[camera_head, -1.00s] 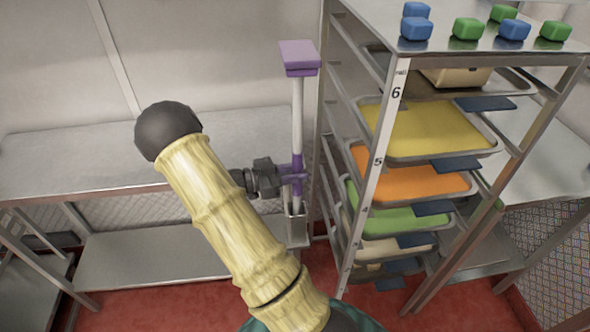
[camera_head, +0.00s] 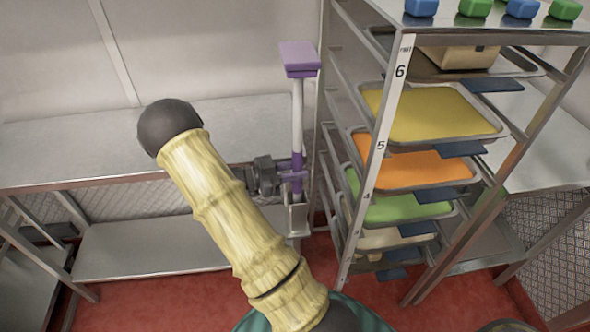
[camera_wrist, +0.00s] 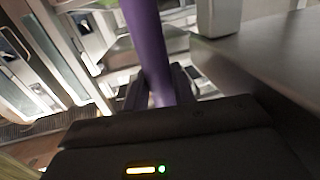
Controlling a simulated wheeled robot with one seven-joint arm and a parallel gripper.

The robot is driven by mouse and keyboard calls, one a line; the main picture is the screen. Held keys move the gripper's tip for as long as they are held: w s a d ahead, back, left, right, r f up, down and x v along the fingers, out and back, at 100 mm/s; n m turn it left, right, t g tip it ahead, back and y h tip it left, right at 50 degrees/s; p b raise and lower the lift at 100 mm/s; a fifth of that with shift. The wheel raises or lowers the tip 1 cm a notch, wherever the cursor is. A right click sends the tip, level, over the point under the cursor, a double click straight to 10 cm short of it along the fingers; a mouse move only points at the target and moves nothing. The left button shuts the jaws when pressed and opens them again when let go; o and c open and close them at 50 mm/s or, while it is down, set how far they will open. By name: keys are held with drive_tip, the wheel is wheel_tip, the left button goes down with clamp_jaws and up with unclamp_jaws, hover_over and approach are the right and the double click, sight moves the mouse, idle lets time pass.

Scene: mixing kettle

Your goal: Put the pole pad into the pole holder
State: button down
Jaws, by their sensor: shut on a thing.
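The pole pad (camera_head: 298,110) is a white pole with a purple flat pad on top and a purple sleeve low down. It stands upright between the steel table and the tray rack. My gripper (camera_head: 285,178) is shut on its purple sleeve, which also shows in the wrist view (camera_wrist: 150,50) between the fingers (camera_wrist: 160,90). The pole holder (camera_head: 297,220) is a small grey metal box just below the sleeve. The pole's lower end seems to be at or in the holder's top; I cannot tell how deep it is.
A tall rack (camera_head: 385,120) with yellow, orange and green trays stands close on the right of the pole. A steel table (camera_head: 80,150) with a lower shelf (camera_head: 150,245) is on the left. Blue and green blocks sit on the rack's top.

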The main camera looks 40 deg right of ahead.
drive_tip(key=shift+f, duration=0.15)
drive_tip(key=c, duration=0.6)
unclamp_jaws()
drive_tip(key=shift+w+a, duration=0.1)
drive_tip(key=p+v, duration=0.1)
drive_tip(key=v, duration=0.5)
drive_tip(key=shift+a, duration=0.35)
idle(0.7)
drive_tip(key=shift+w+a, duration=0.1)
drive_tip(key=shift+w, duration=0.05)
idle(0.4)
